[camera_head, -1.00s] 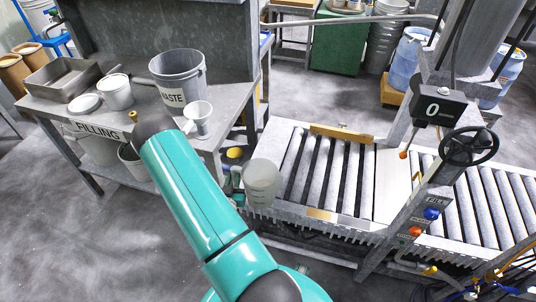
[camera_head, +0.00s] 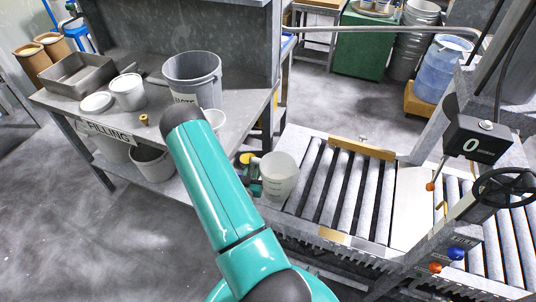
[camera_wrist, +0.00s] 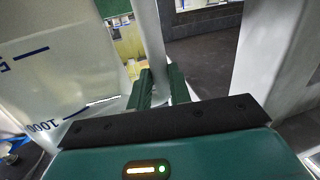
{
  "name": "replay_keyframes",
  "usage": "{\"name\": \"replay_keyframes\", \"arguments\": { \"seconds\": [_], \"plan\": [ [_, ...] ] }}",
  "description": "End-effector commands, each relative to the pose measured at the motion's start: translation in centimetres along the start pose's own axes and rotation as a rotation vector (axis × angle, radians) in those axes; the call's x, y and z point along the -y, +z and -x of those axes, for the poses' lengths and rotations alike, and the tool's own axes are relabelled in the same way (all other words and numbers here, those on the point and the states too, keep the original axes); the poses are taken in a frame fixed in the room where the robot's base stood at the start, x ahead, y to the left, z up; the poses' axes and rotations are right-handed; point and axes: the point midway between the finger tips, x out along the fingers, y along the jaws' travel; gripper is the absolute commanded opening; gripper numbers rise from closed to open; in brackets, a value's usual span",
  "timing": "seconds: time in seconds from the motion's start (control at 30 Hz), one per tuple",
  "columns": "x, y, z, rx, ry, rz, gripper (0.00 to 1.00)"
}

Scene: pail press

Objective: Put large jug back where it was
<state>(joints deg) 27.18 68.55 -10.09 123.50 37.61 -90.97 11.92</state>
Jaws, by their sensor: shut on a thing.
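The large jug (camera_head: 280,175) is a translucent, pale jug. In the head view it is in front of the left end of the roller conveyor, right of the filling table. My gripper (camera_head: 257,178) is shut on its handle, at the jug's left side. In the wrist view the jug's wall (camera_wrist: 55,70) with blue measuring marks fills the left, and the handle (camera_wrist: 150,35) stands between my two fingers (camera_wrist: 158,88). The jug looks about upright. A smaller white vessel (camera_head: 215,118) on the table is partly hidden behind my arm.
The filling table (camera_head: 60,104) carries a grey waste pail (camera_head: 192,80), a white tub (camera_head: 128,92), a lid (camera_head: 96,102) and a metal tray (camera_head: 76,76). The roller conveyor (camera_head: 345,195) is empty. A post with a display (camera_head: 480,142) and a handwheel (camera_head: 505,186) stands right.

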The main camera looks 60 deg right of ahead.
Motion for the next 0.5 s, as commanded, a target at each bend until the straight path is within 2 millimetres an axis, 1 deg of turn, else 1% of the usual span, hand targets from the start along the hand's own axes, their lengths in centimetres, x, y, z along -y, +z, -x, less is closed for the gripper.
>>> {"name": "replay_keyframes", "arguments": {
  "seconds": [0.03, 0.5],
  "plan": [
    [0.0, -0.2, -1.2, -0.007, 0.003, -0.003, 0.0],
    [0.0, -0.7, -12.0, -0.006, 0.001, -0.003, 0.0]
  ]
}}
